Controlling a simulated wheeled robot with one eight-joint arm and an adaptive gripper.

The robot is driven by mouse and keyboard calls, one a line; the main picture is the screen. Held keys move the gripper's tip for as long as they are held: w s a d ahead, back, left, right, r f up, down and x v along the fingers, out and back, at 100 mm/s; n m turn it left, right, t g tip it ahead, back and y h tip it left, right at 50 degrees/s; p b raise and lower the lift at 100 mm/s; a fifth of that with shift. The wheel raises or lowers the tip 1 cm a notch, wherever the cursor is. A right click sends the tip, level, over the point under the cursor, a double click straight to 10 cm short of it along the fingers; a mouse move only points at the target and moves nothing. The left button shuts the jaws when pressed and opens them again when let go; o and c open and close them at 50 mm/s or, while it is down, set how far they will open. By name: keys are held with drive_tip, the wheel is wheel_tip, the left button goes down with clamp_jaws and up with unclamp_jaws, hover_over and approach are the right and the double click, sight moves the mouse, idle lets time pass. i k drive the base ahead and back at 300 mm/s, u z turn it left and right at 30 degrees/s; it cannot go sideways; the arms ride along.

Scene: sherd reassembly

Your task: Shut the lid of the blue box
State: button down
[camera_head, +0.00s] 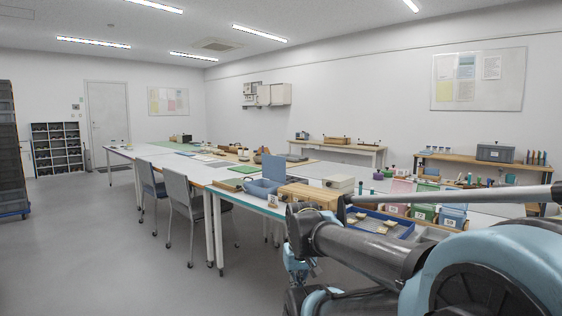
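A blue-grey box (262,188) sits on the long worktable, left of a wooden crate. A blue panel that looks like its lid (273,167) stands upright at the box's back, so the box appears open. The hinge and the inside are too small to make out. Parts of my arm fill the lower right of the view, nearer to the camera than the table. My gripper's fingers do not show, so I cannot see what they hold.
A wooden crate (309,195) and a white box (338,183) stand right of the blue box. A blue tray with sherds (379,222) and coloured bins (424,213) lie farther right. Two grey chairs (182,196) stand along the table's left side.

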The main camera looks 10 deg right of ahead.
sight(273, 167)
drive_tip(key=u, duration=1.5)
drive_tip(key=i, duration=1.2)
drive_tip(key=z, duration=2.15)
drive_tip(key=i, duration=1)
drive_tip(key=u, duration=0.05)
